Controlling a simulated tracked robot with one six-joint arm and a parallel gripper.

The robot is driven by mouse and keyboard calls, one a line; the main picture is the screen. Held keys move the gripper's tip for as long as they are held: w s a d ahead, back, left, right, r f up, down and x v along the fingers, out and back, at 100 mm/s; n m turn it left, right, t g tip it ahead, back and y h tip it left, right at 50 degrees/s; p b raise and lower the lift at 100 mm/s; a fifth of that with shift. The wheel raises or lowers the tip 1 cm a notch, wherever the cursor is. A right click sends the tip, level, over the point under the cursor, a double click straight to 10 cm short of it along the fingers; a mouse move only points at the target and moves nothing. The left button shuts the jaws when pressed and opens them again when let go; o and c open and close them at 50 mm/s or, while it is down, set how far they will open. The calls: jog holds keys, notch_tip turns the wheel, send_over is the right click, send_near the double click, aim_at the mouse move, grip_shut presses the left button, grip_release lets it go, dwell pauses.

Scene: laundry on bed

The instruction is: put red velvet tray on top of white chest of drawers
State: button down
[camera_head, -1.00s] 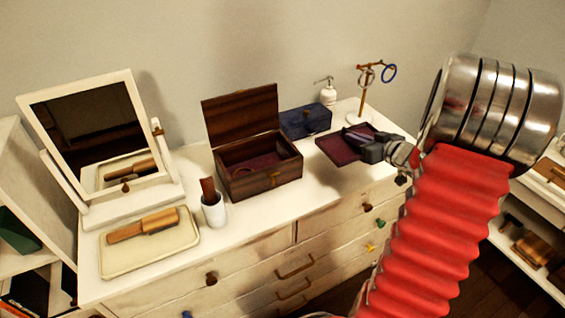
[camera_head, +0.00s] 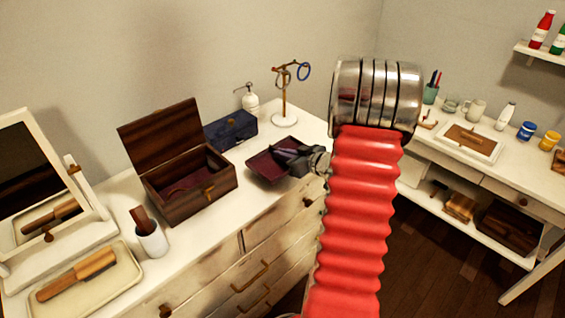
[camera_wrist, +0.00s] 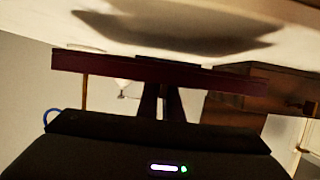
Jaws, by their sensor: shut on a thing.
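The red velvet tray (camera_head: 268,170) is a shallow dark red tray above the right part of the white chest of drawers (camera_head: 190,268). My gripper (camera_head: 291,154) is shut on the tray and comes from the right. In the wrist view, which looks upside down, the tray (camera_wrist: 100,64) is a dark red strip held between my fingers (camera_wrist: 160,100). The chest top (camera_wrist: 285,32) carries a dark shadow close to the tray. I cannot tell whether the tray touches the top.
An open wooden box (camera_head: 185,190) is left of the tray. A blue box (camera_head: 230,131), a white dispenser (camera_head: 250,104) and a ring stand (camera_head: 284,100) are behind it. A cup (camera_head: 151,240), mirror (camera_head: 30,180) and cream tray (camera_head: 85,283) stand left. A white desk (camera_head: 490,158) is right.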

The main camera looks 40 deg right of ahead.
aim_at(282, 163)
jog(key=shift+f, duration=1.8)
jog(key=shift+f, duration=0.1)
jog(key=c, duration=1.9)
grip_release()
jog(key=v, duration=1.2)
